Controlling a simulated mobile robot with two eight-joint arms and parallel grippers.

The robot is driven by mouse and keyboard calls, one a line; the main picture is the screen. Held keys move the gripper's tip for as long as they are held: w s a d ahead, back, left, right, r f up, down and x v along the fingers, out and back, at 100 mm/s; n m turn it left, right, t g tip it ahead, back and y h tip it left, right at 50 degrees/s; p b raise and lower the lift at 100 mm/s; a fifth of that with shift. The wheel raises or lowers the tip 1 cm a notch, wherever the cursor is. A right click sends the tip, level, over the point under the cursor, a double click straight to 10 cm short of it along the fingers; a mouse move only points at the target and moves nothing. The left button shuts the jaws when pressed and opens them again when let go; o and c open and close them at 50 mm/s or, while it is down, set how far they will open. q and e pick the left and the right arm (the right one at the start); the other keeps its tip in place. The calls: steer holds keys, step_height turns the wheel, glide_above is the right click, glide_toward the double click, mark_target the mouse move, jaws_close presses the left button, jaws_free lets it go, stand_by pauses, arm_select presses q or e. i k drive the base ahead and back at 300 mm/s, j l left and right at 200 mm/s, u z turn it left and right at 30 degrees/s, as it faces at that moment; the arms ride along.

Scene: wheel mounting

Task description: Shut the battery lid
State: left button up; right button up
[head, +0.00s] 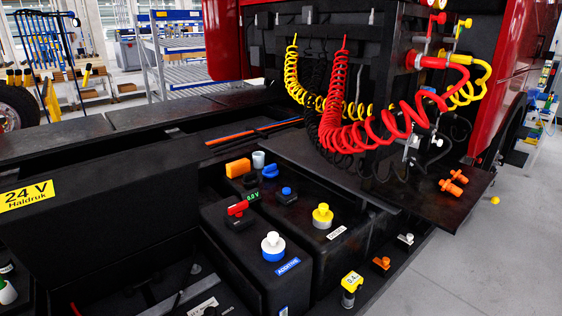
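A long black panel with a yellow "24 V" label (27,195) runs along the left. I cannot tell for sure whether this panel (120,190) is the battery lid. Below and right of it an open black compartment (150,265) shows dark parts inside. Black boxes with caps stand to its right: a white and blue cap (273,246), a yellow cap (322,215), and a red clamp-like part (238,208) beside a small green display (253,196). Neither of my grippers is in view.
Red, yellow and black coiled hoses (370,130) hang behind the boxes. A black plate (430,195) with orange fittings (453,182) juts out at right. A yellow-topped part (351,283) sits on the front edge. Grey floor (480,270) is clear at the lower right.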

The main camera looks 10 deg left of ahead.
mark_target(64, 225)
steer(key=i+l, duration=0.25)
steer(key=i+l+u, duration=0.15)
steer(key=l+u, duration=0.15)
steer(key=u, duration=0.15)
steer(key=i+l+u, duration=0.1)
steer(key=l+u, duration=0.35)
steer(key=j+u, duration=0.1)
steer(key=u, duration=1.15)
steer(key=j+u, duration=0.25)
